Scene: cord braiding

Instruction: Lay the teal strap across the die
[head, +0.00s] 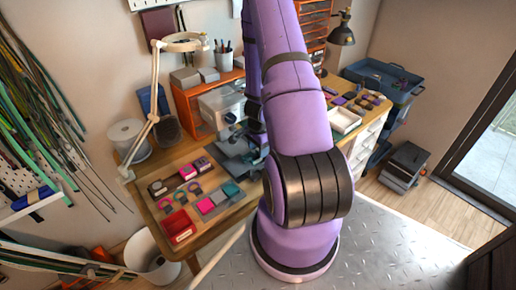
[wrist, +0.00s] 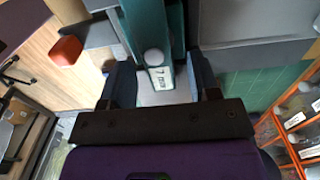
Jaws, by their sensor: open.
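My gripper (wrist: 160,64) shows in the wrist view with its two dark blue fingers apart. Between and beyond them stands a teal upright part (wrist: 155,25) with a round grey knob and a small white label; it looks like part of the press. In the head view the blue-grey press (head: 236,142) stands on the wooden bench, partly behind my purple arm, which hides my gripper there. A flat teal piece (head: 231,188) lies near the bench front; I cannot tell if it is the strap. I cannot make out the die for certain in either view.
A red tray (head: 179,227), a pink piece (head: 206,206) and small coloured rings lie on the bench. A jointed lamp (head: 155,95) rises at its left. An orange-red handle (wrist: 66,50) shows left of my fingers, and an orange rack (wrist: 295,130) at the right.

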